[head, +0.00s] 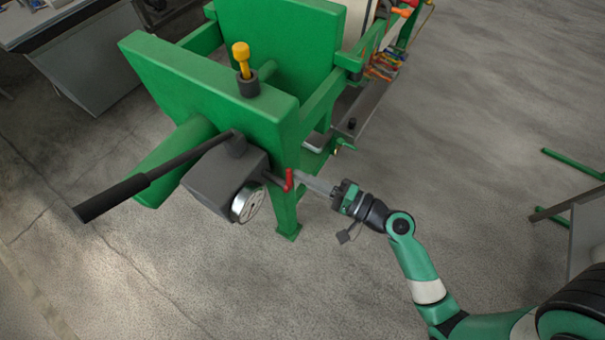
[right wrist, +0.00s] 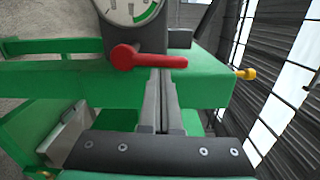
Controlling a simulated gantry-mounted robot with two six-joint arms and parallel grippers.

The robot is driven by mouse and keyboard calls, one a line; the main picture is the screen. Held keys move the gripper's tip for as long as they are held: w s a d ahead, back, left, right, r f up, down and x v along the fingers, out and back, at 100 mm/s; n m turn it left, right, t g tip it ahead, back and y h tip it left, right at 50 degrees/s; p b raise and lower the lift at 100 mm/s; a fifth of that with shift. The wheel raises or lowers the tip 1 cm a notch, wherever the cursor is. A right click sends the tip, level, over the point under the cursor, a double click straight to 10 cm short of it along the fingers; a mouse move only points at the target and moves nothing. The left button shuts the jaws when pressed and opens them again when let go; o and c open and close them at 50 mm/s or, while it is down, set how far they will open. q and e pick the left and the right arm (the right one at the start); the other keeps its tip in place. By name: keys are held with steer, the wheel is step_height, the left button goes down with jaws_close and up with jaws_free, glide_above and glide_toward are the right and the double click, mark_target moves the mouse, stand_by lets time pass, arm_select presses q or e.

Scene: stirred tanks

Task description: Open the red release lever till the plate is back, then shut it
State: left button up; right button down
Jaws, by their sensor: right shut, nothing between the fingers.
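The red release lever (head: 289,180) sits on the side of the dark pump block (head: 218,182), next to a round gauge (head: 246,204). In the right wrist view the lever (right wrist: 150,60) lies across the picture, its round knob end at the left. My right gripper (head: 306,181) reaches in from the right with its fingers shut and empty. Its fingertips (right wrist: 164,72) are right at the lever; I cannot tell whether they touch it. The green plate (head: 215,80) of the press stands behind the pump block. My left gripper is not in view.
A long black pump handle (head: 125,190) sticks out to the left. A yellow-topped pin (head: 242,62) stands on the green frame. A grey cabinet (head: 85,60) is at the upper left. The floor right of the press is mostly clear.

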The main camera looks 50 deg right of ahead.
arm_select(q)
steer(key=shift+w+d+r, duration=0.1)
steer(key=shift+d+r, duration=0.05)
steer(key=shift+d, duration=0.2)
arm_select(e)
steer(key=shift+w+a+r+n, duration=0.15)
steer(key=shift+a+r+n, duration=0.1)
steer(key=shift+n, duration=0.35)
